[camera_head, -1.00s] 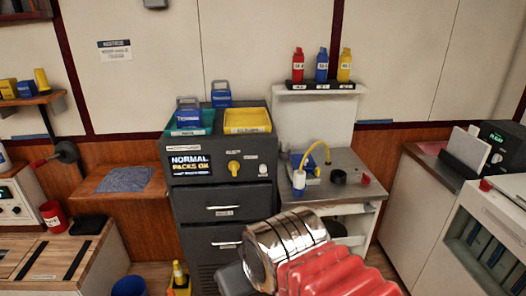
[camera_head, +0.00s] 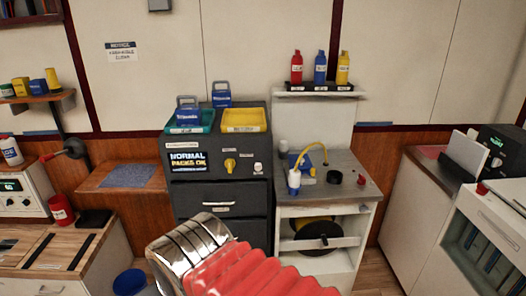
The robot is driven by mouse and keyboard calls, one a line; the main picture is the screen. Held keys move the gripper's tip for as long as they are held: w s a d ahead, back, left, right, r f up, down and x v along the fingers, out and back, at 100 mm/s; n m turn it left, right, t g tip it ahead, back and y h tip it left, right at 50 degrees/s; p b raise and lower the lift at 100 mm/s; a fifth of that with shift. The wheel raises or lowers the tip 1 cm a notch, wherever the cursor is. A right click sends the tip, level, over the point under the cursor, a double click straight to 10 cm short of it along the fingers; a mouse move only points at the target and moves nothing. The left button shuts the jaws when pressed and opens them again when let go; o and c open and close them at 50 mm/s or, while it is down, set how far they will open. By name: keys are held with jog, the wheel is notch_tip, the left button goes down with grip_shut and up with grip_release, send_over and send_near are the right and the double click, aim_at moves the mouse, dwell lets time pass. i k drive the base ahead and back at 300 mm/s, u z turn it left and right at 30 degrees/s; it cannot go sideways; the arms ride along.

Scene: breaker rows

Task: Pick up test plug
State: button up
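A small white-and-blue plug-like piece (camera_head: 294,181) stands at the left front of the grey bench top (camera_head: 338,197); it may be the test plug, but its label is too small to read. A yellow cable (camera_head: 313,148) arches from it to a blue box (camera_head: 303,163) behind it. My arm crosses the bottom of the view as a chrome collar and red bellows. My gripper's fingers do not show, so I cannot see whether it holds anything. The arm is apart from the bench, in front of the grey cabinet.
The grey cabinet (camera_head: 240,190) with a screen, yellow knob and drawers stands left of the bench. A black ring (camera_head: 334,177) and a red piece (camera_head: 362,180) lie on the bench. A shelf (camera_head: 322,92) with red, blue and yellow bottles hangs above. A cable reel (camera_head: 318,236) sits below.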

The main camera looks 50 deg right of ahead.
aim_at(284, 150)
jog(key=u, duration=1.35)
jog(key=k, duration=1.25)
jog(key=z, duration=1.7)
